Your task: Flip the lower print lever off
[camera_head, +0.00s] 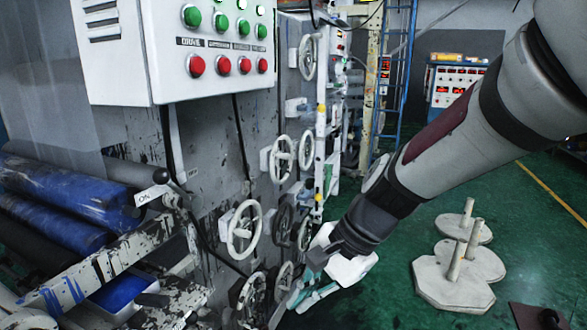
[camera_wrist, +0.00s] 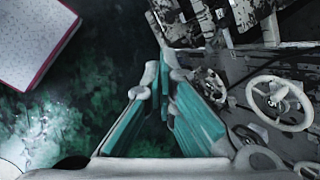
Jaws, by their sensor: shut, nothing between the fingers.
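I cannot pick out the lever in the wrist view.
White handwheels (camera_head: 244,230) stick out from the machine side near my gripper; one shows in the wrist view (camera_wrist: 280,101). A control box (camera_head: 200,50) with green and red buttons hangs above. Pale stands (camera_head: 453,283) are on the green floor at the right.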

